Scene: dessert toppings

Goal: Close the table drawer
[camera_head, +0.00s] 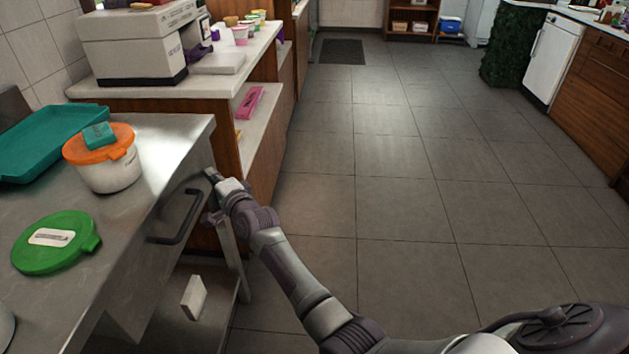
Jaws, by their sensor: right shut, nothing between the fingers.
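The steel table (165,150) stands at the left. Its drawer front (150,262) faces right and carries a dark bar handle (178,222). I cannot clearly tell whether any gap is left between the drawer front and the table. My right arm reaches in from the lower right. My right gripper (211,176) is small in view, shut and empty, at the far end of the drawer front, beyond the handle. It is close to the front's far edge; whether it touches is unclear. My left gripper is out of view.
On the table are a teal tray (30,150), a white tub with an orange lid (108,172) and a green lid (55,243). A wooden counter (262,140) with a machine (130,45) adjoins behind. A white block (194,297) sits below the drawer. The tiled floor (400,180) is clear.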

